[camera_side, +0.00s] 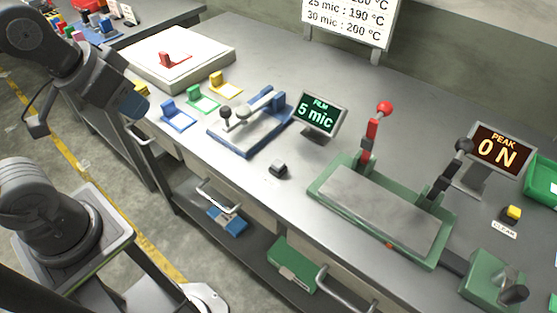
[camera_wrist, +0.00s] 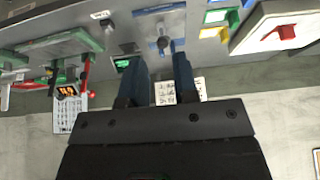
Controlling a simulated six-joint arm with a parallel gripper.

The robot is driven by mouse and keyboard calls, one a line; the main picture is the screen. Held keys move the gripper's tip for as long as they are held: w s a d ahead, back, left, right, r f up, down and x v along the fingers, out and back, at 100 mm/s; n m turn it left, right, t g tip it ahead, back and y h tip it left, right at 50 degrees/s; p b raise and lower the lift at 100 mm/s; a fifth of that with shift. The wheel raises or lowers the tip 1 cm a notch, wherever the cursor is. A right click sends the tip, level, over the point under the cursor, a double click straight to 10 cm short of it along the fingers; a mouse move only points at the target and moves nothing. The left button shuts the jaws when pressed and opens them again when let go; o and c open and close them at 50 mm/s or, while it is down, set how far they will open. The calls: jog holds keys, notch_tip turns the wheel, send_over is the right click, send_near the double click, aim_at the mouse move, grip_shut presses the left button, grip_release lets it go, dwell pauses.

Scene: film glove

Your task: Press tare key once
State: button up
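No key with a readable tare label shows. A yellow key (camera_side: 513,213) on a dark base sits at the right of the bench in the side view, with a small white label (camera_side: 504,230) that seems to read CLEAR. A small dark grey block (camera_side: 278,169) lies near the bench's front edge; I cannot tell if it is a key. The PEAK display (camera_side: 498,151) reads 0 N. My gripper (camera_side: 132,104) is high at the upper left, far from the yellow key. In the wrist view my gripper (camera_wrist: 160,52) has its two blue fingers apart, with nothing held between them.
A blue jig (camera_side: 248,125), a film display (camera_side: 319,115) reading 5 mic and a green sealer with a red-knobbed lever (camera_side: 371,130) stand along the bench. A white platform (camera_side: 190,65) with a red piece is at the back left. Bare bench lies before the jig.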

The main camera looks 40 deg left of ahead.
grip_shut()
dwell(1.3)
